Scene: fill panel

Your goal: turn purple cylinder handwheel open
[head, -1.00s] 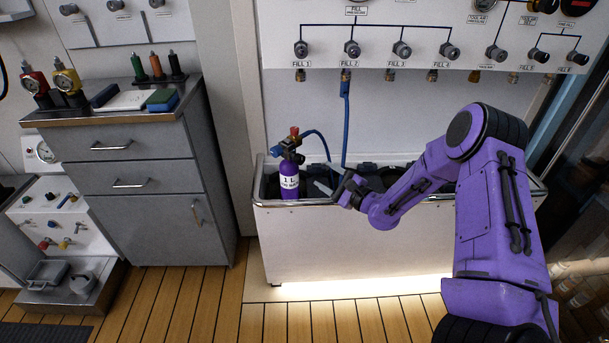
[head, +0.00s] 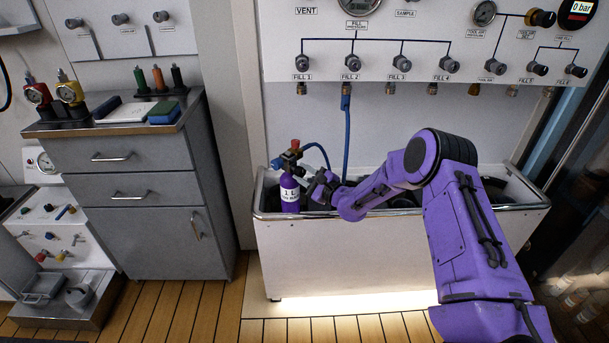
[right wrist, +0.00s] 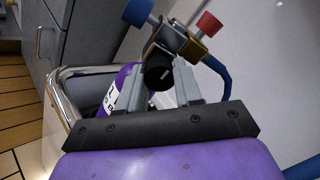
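The purple cylinder (head: 289,194) stands upright in the left end of the white trough, with a white label. It also shows in the right wrist view (right wrist: 125,85), partly behind a finger. On top is a valve with a red knob (head: 295,144) and a blue hose. In the right wrist view a round black handwheel (right wrist: 158,73) faces me, with a blue knob and a red knob (right wrist: 208,23) beyond it. My right gripper (head: 308,171) is at the valve's right side. Its fingers (right wrist: 163,82) are apart, one on each side of the handwheel; contact cannot be told. My left gripper is out of view.
The white trough (head: 400,250) has a metal rim close below my right arm. A blue hose (head: 346,130) hangs from the fill panel (head: 420,40) above. A grey drawer cabinet (head: 150,220) stands at the left. The wooden floor in front is clear.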

